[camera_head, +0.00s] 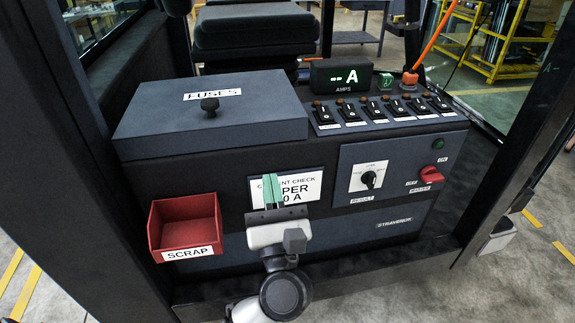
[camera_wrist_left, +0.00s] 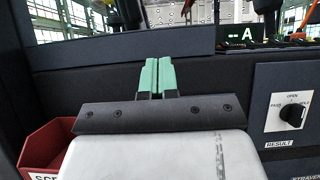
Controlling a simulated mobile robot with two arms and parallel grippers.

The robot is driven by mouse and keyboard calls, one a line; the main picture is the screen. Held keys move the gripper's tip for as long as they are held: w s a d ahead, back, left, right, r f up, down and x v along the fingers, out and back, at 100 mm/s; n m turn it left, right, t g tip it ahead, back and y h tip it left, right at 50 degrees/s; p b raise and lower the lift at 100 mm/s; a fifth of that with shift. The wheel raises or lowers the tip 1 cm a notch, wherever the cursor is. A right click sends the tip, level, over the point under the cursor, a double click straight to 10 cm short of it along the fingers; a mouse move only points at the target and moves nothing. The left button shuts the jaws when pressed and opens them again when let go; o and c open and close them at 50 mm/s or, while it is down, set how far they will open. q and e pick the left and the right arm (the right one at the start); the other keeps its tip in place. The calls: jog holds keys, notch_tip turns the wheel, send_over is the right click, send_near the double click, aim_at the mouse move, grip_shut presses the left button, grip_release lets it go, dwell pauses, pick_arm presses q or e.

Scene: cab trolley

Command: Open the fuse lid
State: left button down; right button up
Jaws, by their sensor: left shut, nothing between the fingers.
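The fuse lid (camera_head: 208,118) is a dark blue-grey panel labelled FUSES on the left of the console, and it lies closed. A black knob (camera_head: 209,105) stands up from the middle of it. My left gripper (camera_head: 272,190) is in front of the console face, below and to the right of the knob, apart from the lid. Its green fingers are together and empty. In the left wrist view the shut fingers (camera_wrist_left: 158,76) point up towards the lid's front edge (camera_wrist_left: 120,50). The knob is not visible there. My right gripper is not in view.
A red SCRAP bin (camera_head: 185,224) hangs on the console's front left. A white current check card (camera_head: 305,188) is partly hidden behind my gripper. Right are a result dial (camera_head: 369,179), a red master switch (camera_head: 430,174), a switch row (camera_head: 380,112) and an amps display (camera_head: 340,76). Dark cab posts flank the console.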

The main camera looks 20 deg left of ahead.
aim_at(259, 132)
pick_arm(q)
jog(key=p+x, duration=0.3)
jog(key=x, duration=0.5)
jog(key=shift+a+r, duration=0.3)
jog(key=shift+r, duration=0.05)
jog(key=shift+w+a+r+p, duration=0.1)
jog(key=shift+w+a+p, duration=0.05)
jog(key=shift+w+p, duration=0.2)
jog(key=shift+a+r, duration=0.1)
jog(key=shift+r, duration=0.1)
jog(key=shift+y, duration=0.3)
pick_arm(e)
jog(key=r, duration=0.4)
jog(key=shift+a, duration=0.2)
pick_arm(q)
jog(key=shift+r, duration=0.1)
jog(key=shift+r+p, duration=0.2)
jog(key=shift+p, duration=0.15)
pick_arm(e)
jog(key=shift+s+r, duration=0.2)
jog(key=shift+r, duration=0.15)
